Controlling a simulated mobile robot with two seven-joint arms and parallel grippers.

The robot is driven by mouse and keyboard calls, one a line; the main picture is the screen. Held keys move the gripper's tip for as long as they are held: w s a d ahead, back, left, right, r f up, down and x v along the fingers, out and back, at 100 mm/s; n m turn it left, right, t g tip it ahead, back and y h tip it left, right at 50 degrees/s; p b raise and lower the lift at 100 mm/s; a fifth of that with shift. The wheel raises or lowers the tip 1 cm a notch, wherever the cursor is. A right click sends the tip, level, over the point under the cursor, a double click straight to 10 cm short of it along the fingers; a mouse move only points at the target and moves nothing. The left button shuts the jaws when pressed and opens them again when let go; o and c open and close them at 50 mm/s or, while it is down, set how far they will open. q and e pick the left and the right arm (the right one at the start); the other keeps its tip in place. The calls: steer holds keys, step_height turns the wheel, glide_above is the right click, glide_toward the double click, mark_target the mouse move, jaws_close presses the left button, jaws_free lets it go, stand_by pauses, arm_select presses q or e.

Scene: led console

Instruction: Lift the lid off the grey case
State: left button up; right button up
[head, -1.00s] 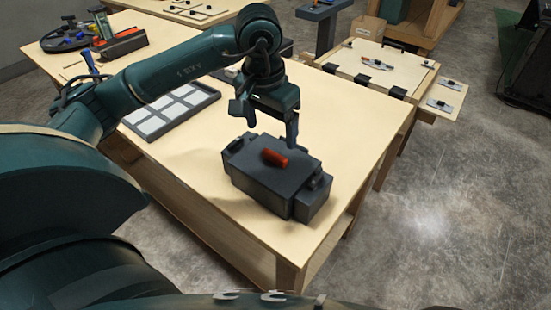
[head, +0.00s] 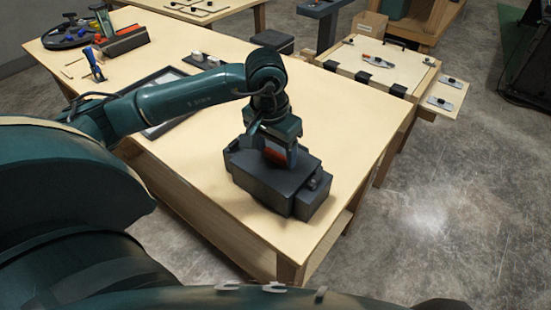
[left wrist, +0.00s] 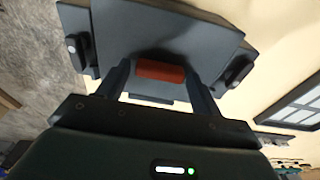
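The dark grey case (head: 308,204) stands on the wooden table near its front right corner. Its flat lid (head: 262,180) is seated on top, with a red handle (head: 274,155) in the middle. The left wrist view also shows the lid (left wrist: 165,25) and the handle (left wrist: 161,71). My left gripper (head: 280,158) is down over the handle, pointing at the lid. In the left wrist view its open fingers (left wrist: 159,75) stand at the two ends of the handle, very close to it. Contact cannot be told. My right gripper is not in view.
Dark latches (left wrist: 236,73) sit at the case's sides. A framed panel (head: 160,78) lies behind my left arm, partly hidden. A dark box (head: 272,41) stands at the table's back edge. The tabletop right of the case (head: 350,150) is clear.

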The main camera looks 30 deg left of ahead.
mark_target(275, 154)
arm_select(q)
steer(key=c, duration=0.7)
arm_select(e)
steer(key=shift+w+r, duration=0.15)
arm_select(q)
steer(key=shift+r, duration=0.15)
steer(key=shift+c, duration=0.2)
